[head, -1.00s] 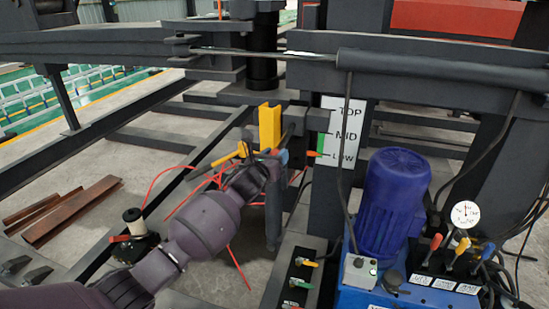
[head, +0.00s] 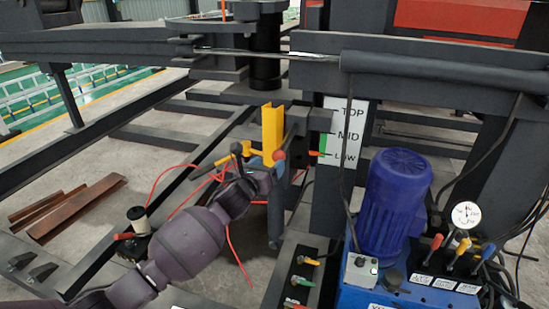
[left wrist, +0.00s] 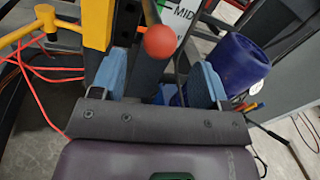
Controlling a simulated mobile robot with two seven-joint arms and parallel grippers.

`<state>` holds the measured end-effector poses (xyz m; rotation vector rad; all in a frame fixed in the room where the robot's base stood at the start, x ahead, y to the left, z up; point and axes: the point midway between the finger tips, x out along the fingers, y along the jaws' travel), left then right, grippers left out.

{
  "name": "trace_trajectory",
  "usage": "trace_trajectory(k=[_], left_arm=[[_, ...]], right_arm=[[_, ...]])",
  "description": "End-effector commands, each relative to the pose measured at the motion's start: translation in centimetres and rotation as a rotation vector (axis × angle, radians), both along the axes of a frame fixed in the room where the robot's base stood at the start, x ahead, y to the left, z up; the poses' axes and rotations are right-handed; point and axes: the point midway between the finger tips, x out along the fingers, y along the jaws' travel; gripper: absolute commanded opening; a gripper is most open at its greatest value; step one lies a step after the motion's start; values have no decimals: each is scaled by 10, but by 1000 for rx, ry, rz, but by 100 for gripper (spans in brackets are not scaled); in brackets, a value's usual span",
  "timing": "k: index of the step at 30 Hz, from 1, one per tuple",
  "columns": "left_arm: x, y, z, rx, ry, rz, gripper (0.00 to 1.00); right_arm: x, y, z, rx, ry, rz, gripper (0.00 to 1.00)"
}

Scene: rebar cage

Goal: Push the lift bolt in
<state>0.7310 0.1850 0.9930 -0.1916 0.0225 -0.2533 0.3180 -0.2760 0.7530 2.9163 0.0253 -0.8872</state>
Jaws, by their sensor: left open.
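A red ball knob (head: 279,155) on a thin dark rod shows beside the yellow upright post (head: 272,130); I take it to be the lift bolt's handle. My left gripper (head: 270,164) is right at the knob, its arm coming from the lower left. In the left wrist view, the two blue fingers (left wrist: 158,82) are spread apart with nothing held between them. The red knob (left wrist: 160,41) shows just beyond the gap between them, near its middle. I cannot tell whether anything touches it. The bolt's far end is hidden. My right gripper is not in view.
A TOP/MID/LOW scale plate (head: 343,130) with an orange pointer stands right of the post. A blue motor (head: 393,205) and coloured levers are at the right. A yellow horizontal handle (left wrist: 27,32) and red cables lie left of the fingers.

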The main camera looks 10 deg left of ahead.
Motion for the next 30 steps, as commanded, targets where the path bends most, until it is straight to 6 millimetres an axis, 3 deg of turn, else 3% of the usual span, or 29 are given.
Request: trace_trajectory(k=[3, 9, 26, 30], left_arm=[[-19, 5, 1, 2, -1, 0, 68], [-38, 9, 0, 1, 0, -1, 68], [-42, 11, 0, -4, 1, 0, 68], [-42, 11, 0, -78, 20, 0, 68]], right_arm=[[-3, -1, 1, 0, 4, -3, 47], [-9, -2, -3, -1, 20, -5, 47], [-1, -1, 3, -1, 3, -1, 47], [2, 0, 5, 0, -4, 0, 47]])
